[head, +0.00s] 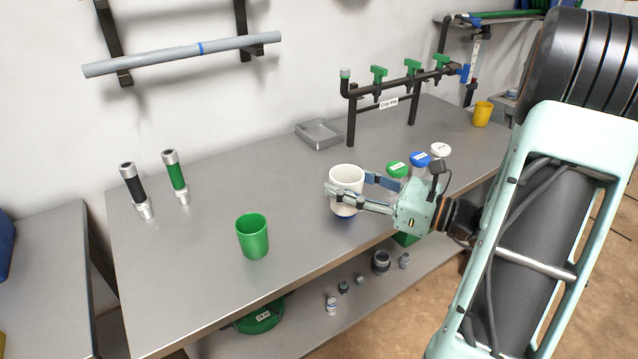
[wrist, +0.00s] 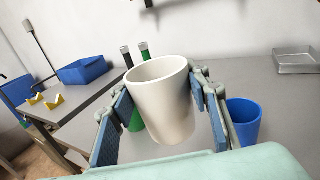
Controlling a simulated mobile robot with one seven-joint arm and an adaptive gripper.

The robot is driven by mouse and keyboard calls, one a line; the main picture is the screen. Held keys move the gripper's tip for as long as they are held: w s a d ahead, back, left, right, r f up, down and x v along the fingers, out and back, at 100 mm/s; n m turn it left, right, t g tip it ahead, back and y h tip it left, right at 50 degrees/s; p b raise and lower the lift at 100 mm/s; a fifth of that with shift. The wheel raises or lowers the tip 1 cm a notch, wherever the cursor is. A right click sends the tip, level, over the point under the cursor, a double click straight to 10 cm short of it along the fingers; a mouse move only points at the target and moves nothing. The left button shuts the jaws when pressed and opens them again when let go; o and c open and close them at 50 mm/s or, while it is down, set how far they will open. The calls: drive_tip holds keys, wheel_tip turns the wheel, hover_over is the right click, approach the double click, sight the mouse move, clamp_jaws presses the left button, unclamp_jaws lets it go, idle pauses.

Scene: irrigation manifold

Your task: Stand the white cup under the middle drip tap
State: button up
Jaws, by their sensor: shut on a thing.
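The white cup (head: 346,176) is upright between the fingers of my gripper (head: 349,186). My gripper is shut on its sides, and the cup appears raised above the bench. In the wrist view the white cup (wrist: 163,103) fills the middle, with a finger on either side. The drip line (head: 395,90) stands on the bench behind and to the right of the cup. It carries three green-handled taps; the middle tap (head: 411,69) is apart from the cup. The bench below that tap looks clear.
A green cup (head: 252,238) stands left on the bench. A blue cup (wrist: 244,122) stands close by, mostly hidden in the head view. A grey tray (head: 320,134) lies left of the drip line. Bottles with green, blue and white caps (head: 420,160) stand beside my gripper. A yellow cup (head: 482,115) is far right.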

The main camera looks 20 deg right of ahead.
sight(361, 178)
drive_tip(key=shift+s+d+r, duration=0.65)
drive_tip(key=shift+s+d, duration=0.25)
drive_tip(key=shift+s+d+r+p, duration=0.15)
drive_tip(key=shift+r+p, duration=0.1)
drive_tip(key=shift+p, duration=0.1)
drive_tip(key=shift+r+p, duration=0.25)
drive_tip(key=shift+p, duration=0.25)
drive_tip(key=w+a+r+n+g+y+p, duration=0.1)
drive_tip(key=w+a+p, duration=0.4)
drive_tip(key=p, duration=1.4)
drive_tip(key=shift+w+a+r+n+g+y, duration=0.5)
drive_tip(key=shift+a+r, duration=0.45)
drive_tip(key=shift+a, duration=0.95)
